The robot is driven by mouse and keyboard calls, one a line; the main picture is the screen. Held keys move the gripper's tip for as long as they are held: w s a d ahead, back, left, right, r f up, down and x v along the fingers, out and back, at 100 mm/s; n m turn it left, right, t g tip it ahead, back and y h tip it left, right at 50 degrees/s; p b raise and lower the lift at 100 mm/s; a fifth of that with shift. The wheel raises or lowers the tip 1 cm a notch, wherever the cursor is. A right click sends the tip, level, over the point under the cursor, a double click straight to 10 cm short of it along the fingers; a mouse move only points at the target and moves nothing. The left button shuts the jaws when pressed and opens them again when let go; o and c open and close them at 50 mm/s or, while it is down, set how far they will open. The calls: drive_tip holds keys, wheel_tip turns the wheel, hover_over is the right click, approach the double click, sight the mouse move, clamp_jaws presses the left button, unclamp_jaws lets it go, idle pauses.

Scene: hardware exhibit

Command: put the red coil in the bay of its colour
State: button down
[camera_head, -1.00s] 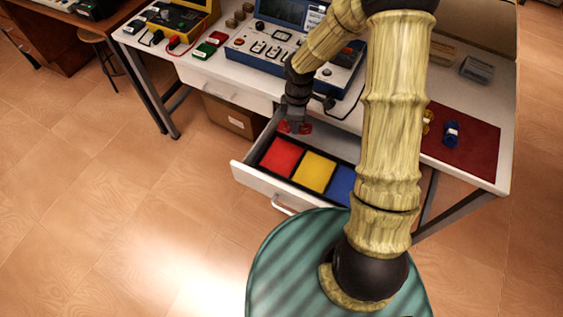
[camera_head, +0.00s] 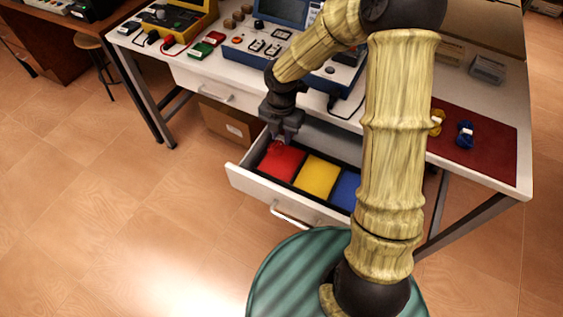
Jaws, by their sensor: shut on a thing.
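My gripper (camera_head: 279,143) is over the far end of the red bay, pointing down, shut on the red coil (camera_head: 276,147). The coil is mostly hidden by the jaws and blends with the red behind it; I cannot tell whether it touches the bay floor. The open drawer (camera_head: 240,180) has a red bay (camera_head: 281,163), a yellow bay (camera_head: 317,177) and a blue bay (camera_head: 346,190), side by side. My arm hides the right part of the blue bay.
A yellow coil (camera_head: 437,121) and a blue coil (camera_head: 465,134) lie on a dark red mat (camera_head: 490,152) at the table's right. A blue instrument (camera_head: 340,78) stands behind the drawer. A cardboard box (camera_head: 227,122) is under the table.

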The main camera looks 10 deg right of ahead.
drive_tip(key=shift+f, duration=0.15)
drive_tip(key=b, duration=0.2)
hover_over(282, 161)
wheel_tip(282, 161, down, 6)
drive_tip(key=shift+a, duration=0.1)
drive_tip(key=shift+f, duration=0.1)
drive_tip(key=shift+f+b, duration=0.4)
drive_tip(key=shift+f, duration=1.35)
drive_tip(key=shift+f, duration=0.15)
drive_tip(key=c, duration=1.2)
unclamp_jaws()
